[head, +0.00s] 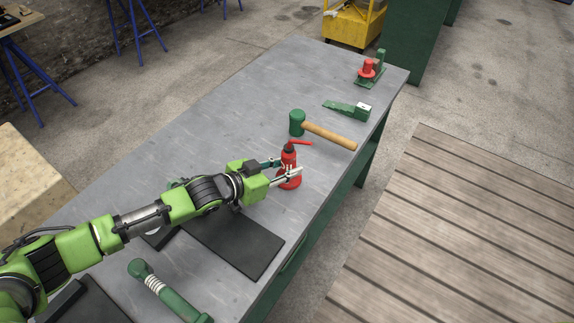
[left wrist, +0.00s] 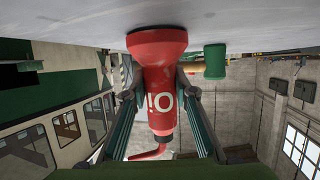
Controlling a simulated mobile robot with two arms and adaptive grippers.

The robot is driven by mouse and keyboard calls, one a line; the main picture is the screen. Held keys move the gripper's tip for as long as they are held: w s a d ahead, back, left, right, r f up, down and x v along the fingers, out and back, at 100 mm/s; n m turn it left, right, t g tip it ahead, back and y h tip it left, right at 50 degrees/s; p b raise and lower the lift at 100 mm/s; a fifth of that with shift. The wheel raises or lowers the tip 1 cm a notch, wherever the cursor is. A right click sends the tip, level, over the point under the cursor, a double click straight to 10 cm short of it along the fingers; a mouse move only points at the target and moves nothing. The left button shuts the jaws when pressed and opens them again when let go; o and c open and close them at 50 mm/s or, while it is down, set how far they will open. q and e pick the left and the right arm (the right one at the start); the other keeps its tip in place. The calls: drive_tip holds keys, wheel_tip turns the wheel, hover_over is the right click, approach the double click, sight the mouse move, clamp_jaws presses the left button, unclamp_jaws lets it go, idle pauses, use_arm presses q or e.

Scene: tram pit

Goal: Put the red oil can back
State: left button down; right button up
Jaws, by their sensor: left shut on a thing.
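The red oil can (head: 289,181) stands upright on the grey workbench (head: 225,115), with its red spout pointing right in the head view. My left gripper (head: 287,171) reaches it from the left and is shut on its body. In the left wrist view the picture is upside down. The can (left wrist: 160,80) with its "Oil" lettering sits between the two fingers (left wrist: 157,100), its base at the bench top. My right gripper is not in view.
A green mallet (head: 297,122) with a wooden handle lies just beyond the can. A green scraper-like tool (head: 347,108) and a red-and-green device (head: 368,70) are farther back. A dark mat (head: 240,243) lies under my left arm. A green-handled tool (head: 165,290) lies nearer.

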use_arm(q)
drive_tip(key=shift+f, duration=0.25)
drive_tip(key=c, duration=1.7)
unclamp_jaws()
drive_tip(key=shift+b, duration=0.35)
drive_tip(key=b+v, duration=0.1)
drive_tip(key=v, duration=0.3)
drive_tip(key=b+v, duration=0.1)
drive_tip(key=v, duration=0.4)
drive_tip(key=b+v, duration=0.1)
drive_tip(key=v, duration=0.3)
drive_tip(key=shift+s+r, duration=0.35)
drive_tip(key=shift+r, duration=0.1)
